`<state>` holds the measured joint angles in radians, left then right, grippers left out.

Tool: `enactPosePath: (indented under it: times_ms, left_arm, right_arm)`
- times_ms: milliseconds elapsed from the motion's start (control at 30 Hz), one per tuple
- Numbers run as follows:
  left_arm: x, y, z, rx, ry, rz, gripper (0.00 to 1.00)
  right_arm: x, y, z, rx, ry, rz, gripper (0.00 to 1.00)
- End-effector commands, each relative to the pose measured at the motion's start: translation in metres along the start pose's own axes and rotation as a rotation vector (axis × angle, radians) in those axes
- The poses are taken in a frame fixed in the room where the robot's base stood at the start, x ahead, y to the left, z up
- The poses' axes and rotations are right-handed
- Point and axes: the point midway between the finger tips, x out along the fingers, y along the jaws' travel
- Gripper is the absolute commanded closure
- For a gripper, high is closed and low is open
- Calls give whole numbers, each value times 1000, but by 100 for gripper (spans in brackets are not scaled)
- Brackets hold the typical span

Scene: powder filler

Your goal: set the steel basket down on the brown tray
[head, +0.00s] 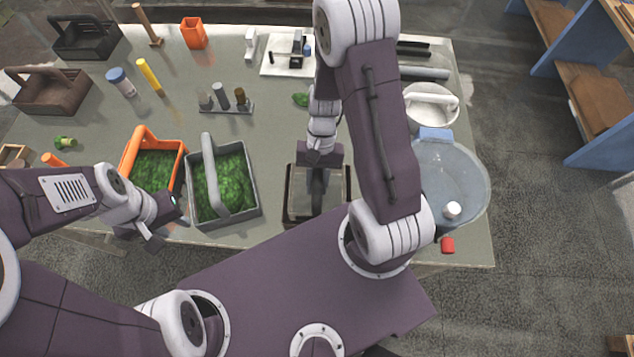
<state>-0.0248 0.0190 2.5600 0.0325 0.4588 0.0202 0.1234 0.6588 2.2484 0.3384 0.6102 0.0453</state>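The steel-grey basket (250,212), with an arched grey handle and green contents, stands upright on the table. A dark brown-rimmed tray (289,207) with a pale inside lies to its right. My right gripper (317,200) points straight down over the tray's middle; its fingertips are too dark and small to tell open from shut. My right gripper and arm hide part of the tray. My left gripper (168,222) is at the table's front edge, left of the grey basket and in front of the orange basket (128,157); its fingers are apart with nothing between them.
The orange basket, also with green contents, stands left of the grey one. A brown basket (45,95) and a black basket (85,40) are at the back left. A large translucent basin (455,180) and a white bucket (425,108) stand at the right. Small bottles stand mid-table.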

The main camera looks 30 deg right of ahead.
Motion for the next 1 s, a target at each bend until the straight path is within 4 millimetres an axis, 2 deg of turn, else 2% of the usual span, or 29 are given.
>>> enactPosePath:
  times_ms: [1000]
  left_arm:
    - [11,0,1,0,0,0,64]
  right_arm:
    - [14,0,-6,0,1,0,100]
